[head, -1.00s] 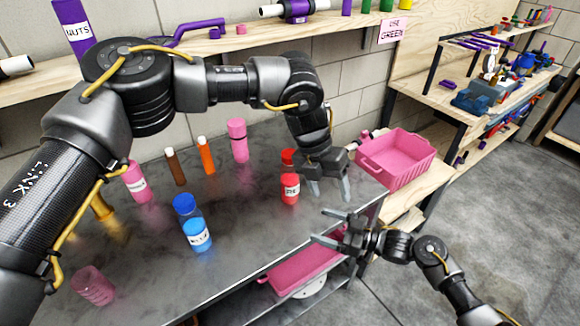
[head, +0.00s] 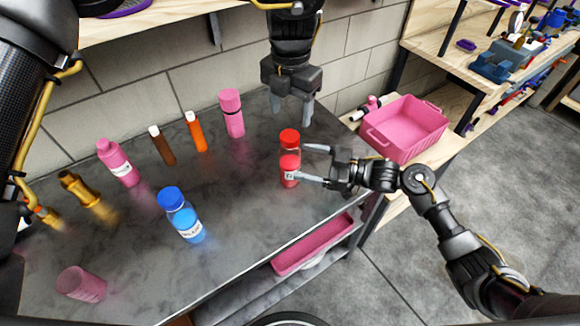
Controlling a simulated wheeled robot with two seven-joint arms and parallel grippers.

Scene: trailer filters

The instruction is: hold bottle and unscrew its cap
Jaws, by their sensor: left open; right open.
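A red bottle (head: 290,164) with a white label and a red cap (head: 290,137) stands upright on the dark metal table (head: 240,205). My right gripper (head: 302,162) is open at the bottle's right side, its fingers pointing at it. I cannot tell whether the fingertips touch it. My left gripper (head: 292,108) is open and points down, above and behind the cap in the picture, with nothing between its fingers. A blue bottle (head: 183,216) and a pink bottle (head: 118,163) also stand on the table to the left.
A tall pink container (head: 232,113), an orange tube (head: 196,132) and a brown tube (head: 162,146) stand along the back. A pink cup (head: 82,284) is at the front left. A pink crate (head: 405,128) stands right of the table. The wall is close behind.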

